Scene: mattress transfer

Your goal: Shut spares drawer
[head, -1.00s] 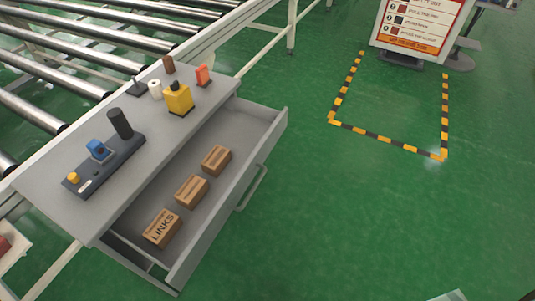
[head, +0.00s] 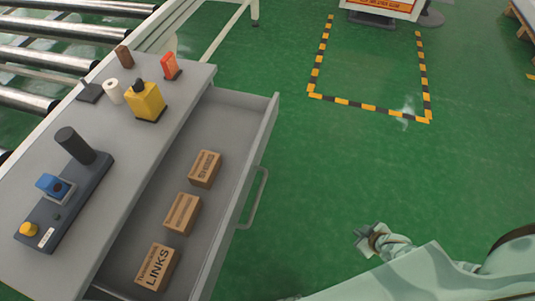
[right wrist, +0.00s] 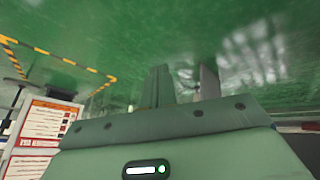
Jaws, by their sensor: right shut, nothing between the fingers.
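The spares drawer (head: 262,150) stands open on the right side of the grey bench. Its handle (head: 257,197) is a grey bar on the outer front face. Small brown boxes lie in the drawer, the nearest one (head: 157,268) marked LINKS. My right gripper (head: 364,236) is low at the right, over the green floor, well to the right of the handle and apart from it. It is shut and empty; its fingers (right wrist: 183,80) also show in the right wrist view, where no drawer is visible. My left gripper is out of view.
The bench top (head: 120,195) carries a control box (head: 65,205), a yellow block (head: 146,101) and small items. A roller conveyor (head: 60,55) runs behind. A sign stand (right wrist: 45,135) is beyond the striped floor marking (head: 370,108). Floor right of the drawer is clear.

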